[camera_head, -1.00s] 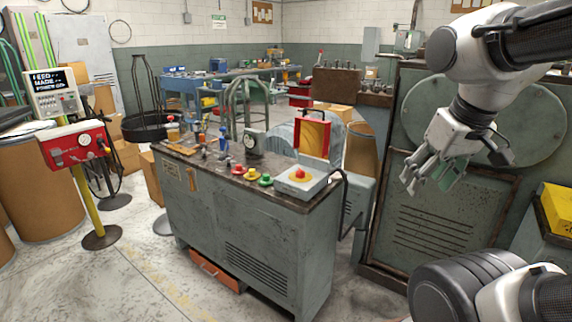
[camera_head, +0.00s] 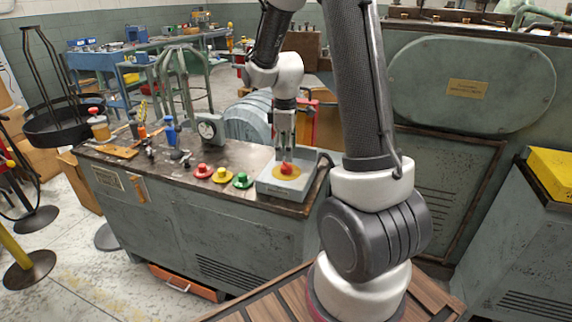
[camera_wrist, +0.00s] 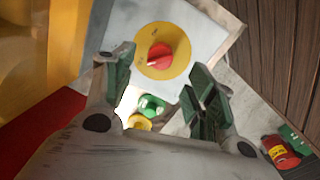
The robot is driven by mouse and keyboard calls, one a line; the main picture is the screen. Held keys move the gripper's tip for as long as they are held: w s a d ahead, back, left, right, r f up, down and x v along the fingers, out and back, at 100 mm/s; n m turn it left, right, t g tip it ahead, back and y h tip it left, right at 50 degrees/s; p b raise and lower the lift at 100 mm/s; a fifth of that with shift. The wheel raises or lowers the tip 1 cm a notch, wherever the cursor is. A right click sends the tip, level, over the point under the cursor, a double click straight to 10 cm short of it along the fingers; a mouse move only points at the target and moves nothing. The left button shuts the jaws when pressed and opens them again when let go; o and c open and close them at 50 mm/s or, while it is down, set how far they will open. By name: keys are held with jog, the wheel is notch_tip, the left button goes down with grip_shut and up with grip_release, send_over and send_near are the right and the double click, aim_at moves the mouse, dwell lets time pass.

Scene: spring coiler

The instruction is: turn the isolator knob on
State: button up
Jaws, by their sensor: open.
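The isolator knob (camera_head: 287,169) is red and sits on a round yellow plate on a light grey box (camera_head: 272,187) at the right end of the console top. In the wrist view the knob (camera_wrist: 160,56) shows on its yellow plate (camera_wrist: 178,41), ahead of my fingers, its bar slanted in the picture. My gripper (camera_head: 287,156) points down just above the knob. In the wrist view my gripper (camera_wrist: 163,78) is open, its green-padded fingers apart with nothing between them. I cannot tell whether a fingertip touches the knob.
Red (camera_head: 203,171), yellow (camera_head: 222,175) and green (camera_head: 241,180) push buttons stand left of the box. A dial gauge (camera_head: 209,129) and small tools lie farther left. A red-and-yellow panel (camera_head: 318,118) stands close behind my gripper.

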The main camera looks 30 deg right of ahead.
aim_at(286, 164)
notch_tip(286, 164, down, 6)
jog(key=shift+w+d+f, duration=0.1)
jog(key=shift+d, duration=0.05)
jog(key=c, duration=1)
